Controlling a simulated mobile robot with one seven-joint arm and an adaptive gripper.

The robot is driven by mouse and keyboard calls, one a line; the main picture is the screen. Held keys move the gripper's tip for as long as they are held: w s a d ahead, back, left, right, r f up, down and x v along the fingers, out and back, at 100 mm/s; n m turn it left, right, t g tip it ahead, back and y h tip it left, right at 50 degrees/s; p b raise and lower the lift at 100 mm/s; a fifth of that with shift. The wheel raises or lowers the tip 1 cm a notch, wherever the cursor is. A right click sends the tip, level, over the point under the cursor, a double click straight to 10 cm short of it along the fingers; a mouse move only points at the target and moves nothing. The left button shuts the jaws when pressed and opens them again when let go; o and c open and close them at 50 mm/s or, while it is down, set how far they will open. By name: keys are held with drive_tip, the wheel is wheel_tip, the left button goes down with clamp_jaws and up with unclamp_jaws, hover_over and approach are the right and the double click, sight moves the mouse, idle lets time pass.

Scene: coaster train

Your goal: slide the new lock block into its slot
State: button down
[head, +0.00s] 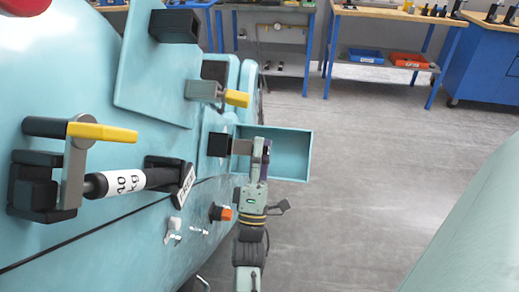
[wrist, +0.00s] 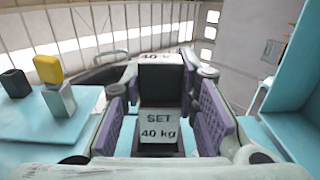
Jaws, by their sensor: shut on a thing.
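My gripper (head: 262,150) is in the middle of the head view, beside the side wall of the teal machine. In the wrist view its purple pads (wrist: 168,112) are shut on a pale block (wrist: 158,125) marked "SET 40 kg". I take this as the lock block. In the head view a grey piece (head: 242,147) lies between my gripper and a black housing (head: 219,145) on the machine. In the wrist view dark surfaces surround the lower end of the block. I cannot tell how far the block sits inside the housing.
A larger yellow handle (head: 103,133) is at the left. The grey floor at right is clear.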

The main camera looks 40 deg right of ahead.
sight(236, 153)
drive_tip(key=shift+w+a+p, duration=1.7)
drive_tip(key=shift+w+p, duration=0.15)
drive_tip(key=shift+w, duration=0.1)
idle(0.4)
drive_tip(key=c, duration=1.4)
unclamp_jaws()
drive_tip(key=shift+o, duration=1.1)
drive_tip(key=shift+w, duration=0.1)
drive_tip(key=shift+f, duration=0.2)
drive_tip(key=shift+a+f, duration=0.25)
drive_tip(key=shift+f, duration=0.05)
drive_tip(key=s+v, duration=0.1)
drive_tip(key=v, duration=0.5)
